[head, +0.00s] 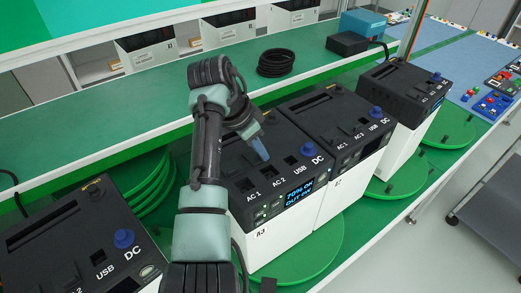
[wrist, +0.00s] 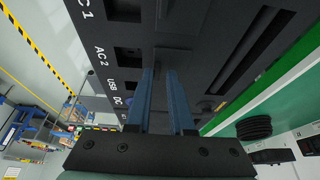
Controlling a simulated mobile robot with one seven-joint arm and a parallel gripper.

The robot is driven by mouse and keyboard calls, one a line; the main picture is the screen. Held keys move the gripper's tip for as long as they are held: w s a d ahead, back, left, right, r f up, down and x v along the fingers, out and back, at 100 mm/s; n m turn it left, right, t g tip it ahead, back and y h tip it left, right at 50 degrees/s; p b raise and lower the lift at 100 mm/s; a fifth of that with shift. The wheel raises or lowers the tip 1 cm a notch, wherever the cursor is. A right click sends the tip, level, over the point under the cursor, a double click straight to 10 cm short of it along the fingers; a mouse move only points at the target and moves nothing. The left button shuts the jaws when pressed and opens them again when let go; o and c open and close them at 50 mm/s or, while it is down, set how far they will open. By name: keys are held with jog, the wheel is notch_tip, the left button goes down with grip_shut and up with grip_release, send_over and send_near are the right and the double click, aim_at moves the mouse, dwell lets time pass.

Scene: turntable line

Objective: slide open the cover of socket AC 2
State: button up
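The black-topped power unit A3 (head: 285,225) stands on a green turntable, with a lit display on its front. Its socket AC 2 (head: 267,172) lies between AC 1 and USB; it also shows in the wrist view (wrist: 128,55) as a dark recess. A dark raised piece (wrist: 174,58), apparently its cover, sits beside the recess, partly behind my fingertips. My gripper (head: 263,155) points down over the unit's top. In the wrist view its two blue fingers (wrist: 160,80) are apart with a gap between them. Whether the tips touch the cover cannot be told.
A blue DC cap (head: 308,149) stands near the USB socket. Similar units stand to the right (head: 345,130) and lower left (head: 75,240). A black cable coil (head: 276,63) lies on the green bench behind. A dark cart (head: 490,195) is at the right.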

jog(key=shift+o, duration=1.4)
jog(key=shift+w+a, duration=0.1)
jog(key=shift+a, duration=0.05)
jog(key=b+v, duration=0.1)
jog(key=v, duration=1.2)
